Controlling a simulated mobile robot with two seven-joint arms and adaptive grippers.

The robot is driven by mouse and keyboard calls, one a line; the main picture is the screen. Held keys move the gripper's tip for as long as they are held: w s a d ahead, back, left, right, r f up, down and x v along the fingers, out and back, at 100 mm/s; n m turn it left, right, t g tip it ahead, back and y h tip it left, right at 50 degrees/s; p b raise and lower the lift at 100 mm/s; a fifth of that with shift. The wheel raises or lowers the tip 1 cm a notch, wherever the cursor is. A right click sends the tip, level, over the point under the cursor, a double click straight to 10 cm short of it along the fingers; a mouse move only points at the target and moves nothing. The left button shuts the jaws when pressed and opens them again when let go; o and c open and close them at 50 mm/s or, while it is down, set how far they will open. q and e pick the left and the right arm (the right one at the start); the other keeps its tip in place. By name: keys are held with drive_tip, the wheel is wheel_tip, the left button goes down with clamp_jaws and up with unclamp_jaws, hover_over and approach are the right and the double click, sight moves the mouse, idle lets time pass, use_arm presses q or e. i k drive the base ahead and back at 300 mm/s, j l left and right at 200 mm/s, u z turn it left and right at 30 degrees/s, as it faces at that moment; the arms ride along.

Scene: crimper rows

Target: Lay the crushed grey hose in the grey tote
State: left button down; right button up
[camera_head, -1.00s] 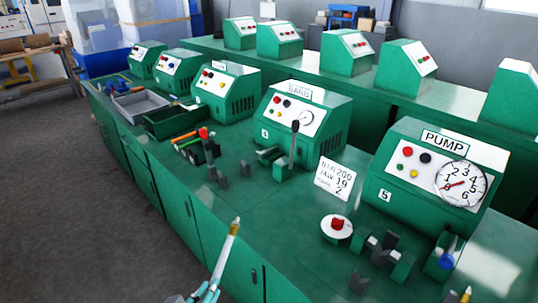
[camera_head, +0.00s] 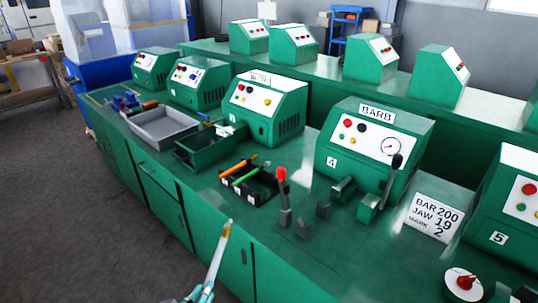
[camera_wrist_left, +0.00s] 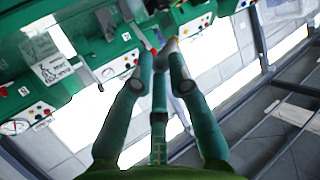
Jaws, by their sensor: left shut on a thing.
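My left gripper (camera_head: 204,292) shows at the bottom edge of the head view, shut on the grey hose (camera_head: 216,260). The hose stands up from the fingers, tilted, with a yellowish end at its top. In the left wrist view the fingers close around it, and only a short piece with a brownish-yellow tip (camera_wrist_left: 170,46) shows. The crush is too small to make out. The grey tote (camera_head: 165,126) lies on the green bench, farther off and to the left of the hose; it looks empty. My right gripper is not in view.
A dark green tote (camera_head: 203,153) sits beside the grey one. A black rack (camera_head: 262,192) holds orange and green hoses. A red-knobbed lever (camera_head: 283,190) stands near it. A sign (camera_head: 433,217) stands at right.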

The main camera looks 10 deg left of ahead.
sight(164, 130)
drive_tip(key=i+j, duration=0.15)
drive_tip(key=j, duration=0.2)
drive_tip(key=i+j, duration=0.15)
drive_tip(key=j, duration=0.2)
drive_tip(key=i+j, duration=0.15)
drive_tip(key=j, duration=0.2)
drive_tip(key=i+j, duration=0.15)
drive_tip(key=j, duration=0.2)
drive_tip(key=i+j, duration=0.2)
drive_tip(key=j, duration=0.15)
drive_tip(key=i+j+z, duration=0.1)
drive_tip(key=i+j, duration=1.2)
drive_tip(key=i, duration=0.1)
